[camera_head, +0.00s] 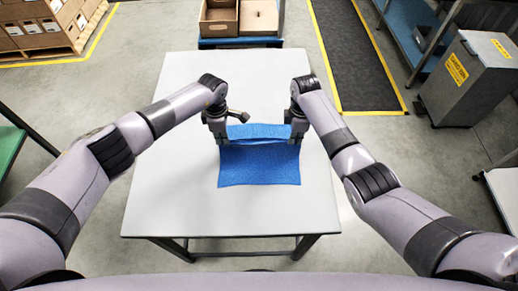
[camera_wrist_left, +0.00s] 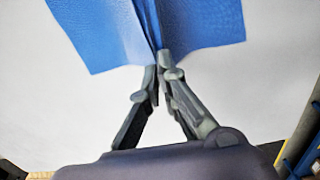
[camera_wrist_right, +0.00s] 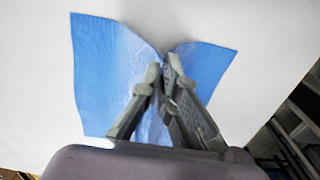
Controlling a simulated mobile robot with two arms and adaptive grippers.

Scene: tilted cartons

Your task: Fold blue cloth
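The blue cloth (camera_head: 258,166) lies on the white table, with a raised ridge running across it between my two grippers. My left gripper (camera_head: 224,143) is at the cloth's left edge; in the left wrist view its fingertips (camera_wrist_left: 160,66) are closed together on a pinched fold of the cloth (camera_wrist_left: 105,35). My right gripper (camera_head: 293,142) is at the cloth's right edge; in the right wrist view its fingertips (camera_wrist_right: 163,72) are closed on a gathered fold of the cloth (camera_wrist_right: 100,60). The cloth spreads out on both sides of each pinch.
The white table (camera_head: 170,190) is otherwise bare, with free room all around the cloth. A grey cabinet (camera_head: 470,80) stands off to the right.

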